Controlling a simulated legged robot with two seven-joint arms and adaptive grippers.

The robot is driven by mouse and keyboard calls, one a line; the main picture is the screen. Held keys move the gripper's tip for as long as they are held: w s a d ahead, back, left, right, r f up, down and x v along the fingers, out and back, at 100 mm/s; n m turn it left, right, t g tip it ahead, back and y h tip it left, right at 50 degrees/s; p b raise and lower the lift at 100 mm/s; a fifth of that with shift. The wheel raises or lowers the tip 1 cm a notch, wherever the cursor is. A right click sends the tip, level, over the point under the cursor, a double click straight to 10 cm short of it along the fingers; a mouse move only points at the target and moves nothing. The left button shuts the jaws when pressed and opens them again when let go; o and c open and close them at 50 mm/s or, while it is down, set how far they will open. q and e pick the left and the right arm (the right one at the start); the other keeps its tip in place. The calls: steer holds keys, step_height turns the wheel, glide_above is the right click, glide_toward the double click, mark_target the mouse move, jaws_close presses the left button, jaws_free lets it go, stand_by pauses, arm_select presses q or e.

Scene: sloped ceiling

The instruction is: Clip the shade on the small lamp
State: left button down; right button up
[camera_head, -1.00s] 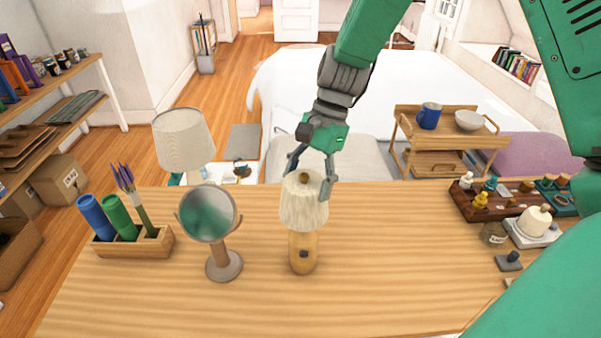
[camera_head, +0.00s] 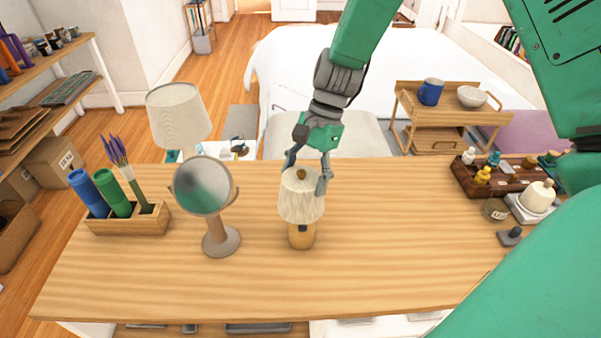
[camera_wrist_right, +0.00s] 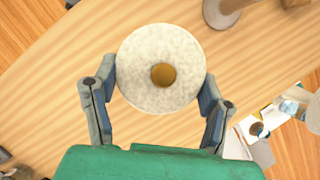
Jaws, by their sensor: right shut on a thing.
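The small lamp has a wooden base (camera_head: 301,236) with a dark spot on its front and stands upright on the table. The cream pleated shade (camera_head: 301,200) sits over its upper part, roughly upright. A round brown knob (camera_head: 301,174) shows at the shade's top centre. My right gripper (camera_head: 307,178) is shut on the shade from above and behind, one finger on each side. In the right wrist view the shade (camera_wrist_right: 135,80) lies between the fingertips, with the knob (camera_wrist_right: 163,75) in its middle. Whether the clip inside is seated is hidden. My left gripper is not in view.
A round mirror (camera_head: 203,186) on a stand is close left of the lamp. A planter box (camera_head: 128,222) with rolls and purple flowers stands at the left. A tray of bottles (camera_head: 497,181) is at the right. The table (camera_head: 400,240) between is clear.

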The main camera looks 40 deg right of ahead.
steer(key=o, duration=1.3)
steer(key=shift+r, duration=0.1)
steer(key=shift+r+p, duration=1.35)
steer(key=shift+p, duration=0.15)
steer(key=shift+r+p, duration=0.45)
steer(key=shift+r, duration=1.6)
jaws_close()
steer(key=shift+f, duration=0.15)
